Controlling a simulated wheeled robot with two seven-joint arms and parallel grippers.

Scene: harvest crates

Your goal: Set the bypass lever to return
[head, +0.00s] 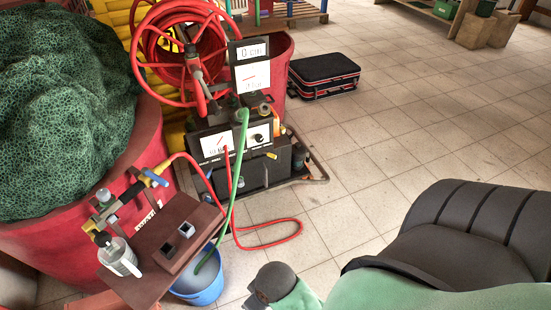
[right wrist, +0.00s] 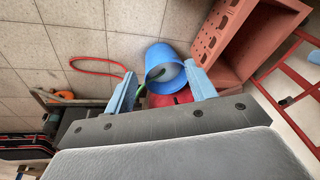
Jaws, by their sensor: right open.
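A dark pump unit (head: 247,172) with white gauge panels stands on the floor at the centre left in the head view. My left gripper is not in view.
A blue bucket (head: 203,290) with a green hose in it stands below a brown stand (head: 177,243) holding a brass-valved fitting. A red hose (head: 281,241) loops on the floor. A large red tub (head: 150,125) is at left.

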